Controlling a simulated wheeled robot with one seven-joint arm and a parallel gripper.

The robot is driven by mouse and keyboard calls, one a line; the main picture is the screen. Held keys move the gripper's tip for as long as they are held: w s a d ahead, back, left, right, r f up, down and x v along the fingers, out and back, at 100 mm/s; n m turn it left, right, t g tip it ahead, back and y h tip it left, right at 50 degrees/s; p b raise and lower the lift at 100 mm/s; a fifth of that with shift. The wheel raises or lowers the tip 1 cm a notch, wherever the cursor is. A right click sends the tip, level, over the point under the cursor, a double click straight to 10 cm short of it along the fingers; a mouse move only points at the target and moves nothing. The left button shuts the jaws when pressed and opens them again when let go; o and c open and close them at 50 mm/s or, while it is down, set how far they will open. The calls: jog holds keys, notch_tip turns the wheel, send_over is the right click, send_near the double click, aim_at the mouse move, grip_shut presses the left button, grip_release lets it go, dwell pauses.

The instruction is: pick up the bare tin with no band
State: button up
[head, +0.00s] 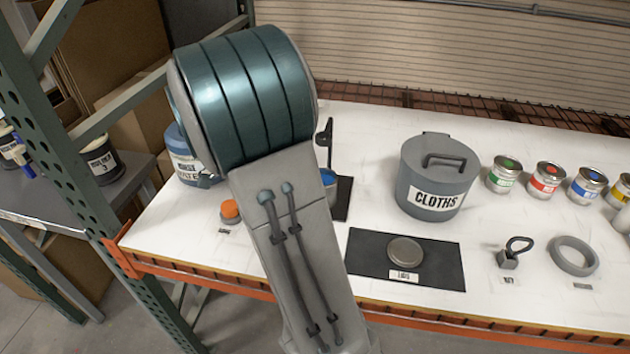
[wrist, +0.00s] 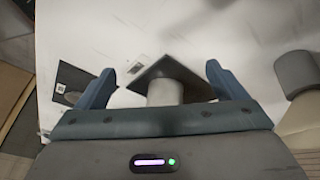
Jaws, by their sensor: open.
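In the wrist view my gripper (wrist: 160,68) is open, with one blue finger on each side. A plain pale grey cylinder (wrist: 165,90) shows between the fingers, in front of a dark plate (wrist: 180,68); no coloured band shows on its visible part. I cannot tell for certain that it is the bare tin, or whether the fingers touch it. In the head view my arm hides the gripper. Tins with green (head: 503,174), red (head: 544,180), blue (head: 587,187) and yellow (head: 620,191) bands stand in a row at the right.
A grey CLOTHS bin (head: 436,178) stands mid-bench. In front lies a black mat (head: 365,262) with a round metal disc (head: 405,250). A grey ring (head: 573,256) and a small dark looped object (head: 510,255) lie to the right. A black post (head: 327,137) stands beside my arm.

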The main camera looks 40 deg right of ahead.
jog(key=w+d+m, duration=0.1)
jog(key=m, duration=0.1)
jog(key=w+d+f+m+g+h, duration=0.1)
jog(key=w+d+m, duration=0.1)
jog(key=shift+d+f+h+p, duration=0.15)
jog(key=shift+d+h+p, duration=0.05)
jog(key=shift+h+p, duration=0.15)
jog(key=s+d, duration=0.1)
jog(key=d, duration=0.1)
jog(key=s+d+p, duration=0.1)
jog(key=d, duration=0.1)
jog(key=s+d, duration=0.1)
jog(key=d, duration=0.1)
jog(key=s+d, duration=0.1)
jog(key=d+p, duration=0.1)
jog(key=d, duration=0.1)
jog(key=s+d+p, duration=0.1)
jog(key=d, duration=0.1)
jog(key=shift+s, duration=0.35)
jog(key=shift+d+f, duration=0.1)
jog(key=shift+f, duration=0.45)
jog(key=c, duration=1.2)
